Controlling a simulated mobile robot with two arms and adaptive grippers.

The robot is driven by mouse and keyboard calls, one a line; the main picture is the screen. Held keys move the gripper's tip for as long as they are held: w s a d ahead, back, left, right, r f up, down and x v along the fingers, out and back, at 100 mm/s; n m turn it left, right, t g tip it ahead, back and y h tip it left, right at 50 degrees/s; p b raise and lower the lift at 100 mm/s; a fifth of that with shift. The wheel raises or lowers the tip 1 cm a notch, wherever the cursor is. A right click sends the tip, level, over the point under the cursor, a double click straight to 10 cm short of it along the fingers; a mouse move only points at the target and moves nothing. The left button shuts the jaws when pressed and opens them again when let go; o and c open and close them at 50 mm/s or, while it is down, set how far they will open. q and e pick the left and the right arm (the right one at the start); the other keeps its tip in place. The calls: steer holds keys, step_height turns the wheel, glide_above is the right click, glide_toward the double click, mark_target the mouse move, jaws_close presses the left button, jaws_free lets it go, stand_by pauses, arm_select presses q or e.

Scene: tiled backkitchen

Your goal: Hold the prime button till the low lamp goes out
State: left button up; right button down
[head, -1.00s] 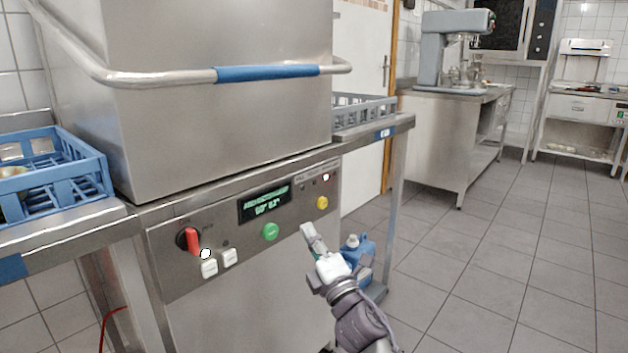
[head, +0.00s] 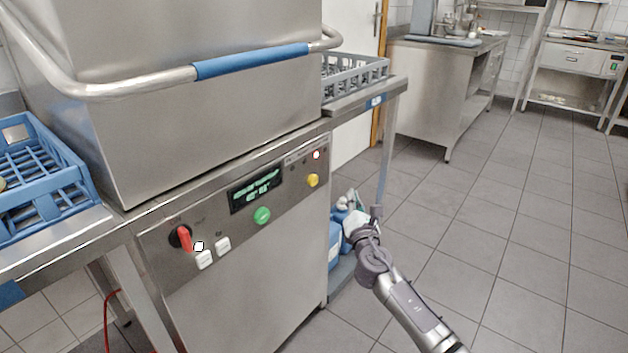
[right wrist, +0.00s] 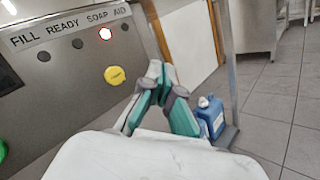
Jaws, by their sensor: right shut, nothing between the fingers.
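The yellow button (head: 313,180) is on the right of the steel machine's control panel; it also shows in the right wrist view (right wrist: 115,75). Above it is a row labelled FILL, READY, SOAP and AID. One lamp (right wrist: 105,33), below the SOAP label, glows white with a red rim; it also glows in the head view (head: 317,155). The others I can make out are dark. My right gripper (head: 352,198) is right of the panel, apart from the yellow button. Its fingers (right wrist: 160,72) are shut and empty. My left gripper is out of view.
A green button (head: 262,215), dark display (head: 256,190), red knob (head: 184,238) and two white switches (head: 205,259) share the panel. A blue canister (right wrist: 211,117) stands low behind my right gripper. The tiled floor (head: 510,230) at right is clear.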

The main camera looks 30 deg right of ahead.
mark_target(313, 180)
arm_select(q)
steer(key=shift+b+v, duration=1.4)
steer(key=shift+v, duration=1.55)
arm_select(e)
steer(key=w+a, duration=0.3)
steer(key=w, duration=0.5)
steer(key=shift+a, duration=0.25)
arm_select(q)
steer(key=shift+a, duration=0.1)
arm_select(e)
steer(key=shift+w, duration=0.15)
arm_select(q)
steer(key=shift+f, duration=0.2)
arm_select(e)
steer(key=shift+w+a, duration=0.15)
steer(key=shift+w, duration=0.15)
arm_select(q)
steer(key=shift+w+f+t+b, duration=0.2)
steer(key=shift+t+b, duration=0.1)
steer(key=shift+b, duration=0.15)
arm_select(e)
steer(key=shift+w+a, duration=0.2)
steer(key=shift+w, duration=0.2)
